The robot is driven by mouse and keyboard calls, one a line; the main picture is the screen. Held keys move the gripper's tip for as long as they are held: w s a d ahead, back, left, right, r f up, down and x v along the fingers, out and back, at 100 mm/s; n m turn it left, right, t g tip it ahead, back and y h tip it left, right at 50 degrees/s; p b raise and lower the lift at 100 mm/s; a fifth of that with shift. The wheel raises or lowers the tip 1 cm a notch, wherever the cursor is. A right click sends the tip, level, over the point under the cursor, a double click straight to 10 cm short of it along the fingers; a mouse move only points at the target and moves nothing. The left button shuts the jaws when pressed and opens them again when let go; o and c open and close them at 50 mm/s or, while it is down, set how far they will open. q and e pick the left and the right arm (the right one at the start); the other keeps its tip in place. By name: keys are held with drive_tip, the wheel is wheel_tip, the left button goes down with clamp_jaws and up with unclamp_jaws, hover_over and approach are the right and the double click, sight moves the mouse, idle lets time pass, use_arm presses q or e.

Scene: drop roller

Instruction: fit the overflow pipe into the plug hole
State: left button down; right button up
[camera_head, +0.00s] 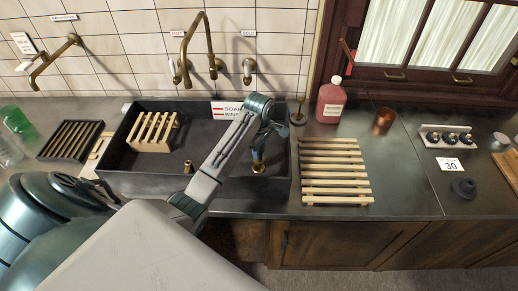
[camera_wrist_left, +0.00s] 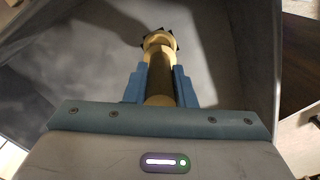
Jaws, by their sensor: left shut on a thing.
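The overflow pipe (camera_wrist_left: 159,80) is a brass tube, held between the two blue fingers of my left gripper (camera_wrist_left: 160,88), which is shut on it. In the head view my left gripper (camera_head: 258,152) reaches down into the right part of the dark sink (camera_head: 225,185). A brass piece (camera_head: 258,167) shows just below the fingers, low in the sink. In the wrist view a wider brass ring with dark notches lies at the pipe's far end; I cannot tell whether it belongs to the pipe or the plug hole. Another short brass fitting (camera_head: 188,167) stands in the sink's left part. My right gripper is not in view.
A wooden rack (camera_head: 153,132) stands in the sink's left part. A slatted wooden rack (camera_head: 335,172) lies right of the sink. A red bottle (camera_head: 330,101), copper cup (camera_head: 384,121) and black plug (camera_head: 463,187) stand on the counter. A brass tap (camera_head: 209,45) rises behind the sink.

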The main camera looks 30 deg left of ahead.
use_arm(q)
drive_tip(key=shift+f, duration=2.15)
idle(1.8)
unclamp_jaws()
idle(0.6)
idle(0.5)
drive_tip(key=shift+r, duration=3.5)
